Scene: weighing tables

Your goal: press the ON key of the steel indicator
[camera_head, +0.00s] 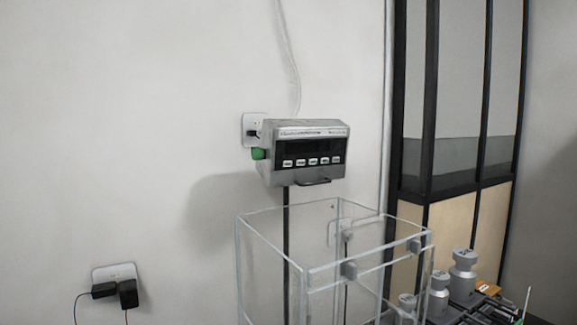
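The steel indicator (304,152) is a grey metal box in the middle of the head view, held up on a dark post in front of the white wall. Its front has a dark, blank-looking display and a row of several small pale keys (312,161) below it. The key labels are too small to read, so I cannot tell which one is ON. A green part (258,154) sits on its left side, and a dark handle-like bar shows under its front. Neither of my grippers is in view.
A clear glass-walled box (270,228) stands below and in front of the indicator. Several grey metal weights (462,272) stand at the lower right. A wall socket with black plugs (115,287) is at lower left. A dark-framed partition (428,120) rises at right.

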